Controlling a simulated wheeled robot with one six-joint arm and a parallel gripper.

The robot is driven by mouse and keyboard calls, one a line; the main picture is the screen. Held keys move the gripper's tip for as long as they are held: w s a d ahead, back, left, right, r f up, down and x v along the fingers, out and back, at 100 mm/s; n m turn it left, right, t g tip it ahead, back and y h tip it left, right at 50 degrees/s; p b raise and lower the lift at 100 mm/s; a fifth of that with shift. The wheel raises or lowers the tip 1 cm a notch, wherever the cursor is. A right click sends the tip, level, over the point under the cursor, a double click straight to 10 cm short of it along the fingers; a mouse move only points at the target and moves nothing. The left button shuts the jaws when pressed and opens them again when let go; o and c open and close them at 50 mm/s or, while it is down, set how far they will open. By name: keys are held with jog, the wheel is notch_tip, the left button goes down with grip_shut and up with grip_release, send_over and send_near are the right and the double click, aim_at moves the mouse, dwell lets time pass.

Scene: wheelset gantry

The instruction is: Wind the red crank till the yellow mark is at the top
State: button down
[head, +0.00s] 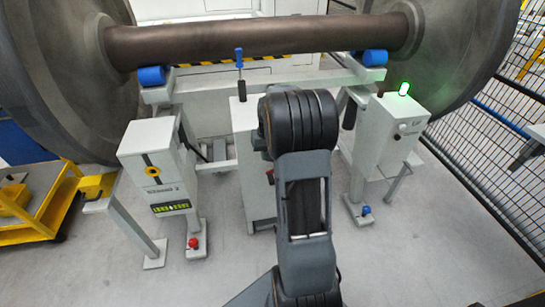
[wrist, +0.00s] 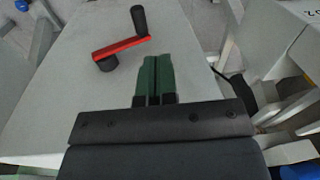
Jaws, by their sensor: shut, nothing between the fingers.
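The red crank (wrist: 122,46) is on the face of a grey cabinet in the wrist view. Its red arm slants up to the right, with a black knob (wrist: 138,19) at the upper end and a black hub (wrist: 107,63) at the lower left end. My gripper (wrist: 157,58) has green fingers shut together, with nothing between them. It shows just below and right of the crank, apart from the knob in the picture. In the head view my arm covers most of the crank; only a small bit of red (head: 270,174) shows beside it. I cannot make out a yellow mark on the crank.
A wheelset axle (head: 250,38) rests on blue rollers (head: 152,76) between two large wheels. A grey box with a yellow ring (head: 152,171) stands left. A box with a lit green lamp (head: 404,89) stands right. A wire fence (head: 480,140) bounds the right; open floor lies in front.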

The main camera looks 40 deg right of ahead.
jog(key=d+p, duration=0.2)
jog(key=d, duration=0.3)
jog(key=shift+m, duration=0.4)
jog(key=f, duration=0.4)
jog(key=w+f+b, duration=0.1)
jog(key=f, duration=0.4)
jog(key=a+f, duration=0.1)
jog(key=f, duration=0.4)
jog(key=shift+w+a, duration=0.1)
jog(key=shift+w, duration=0.1)
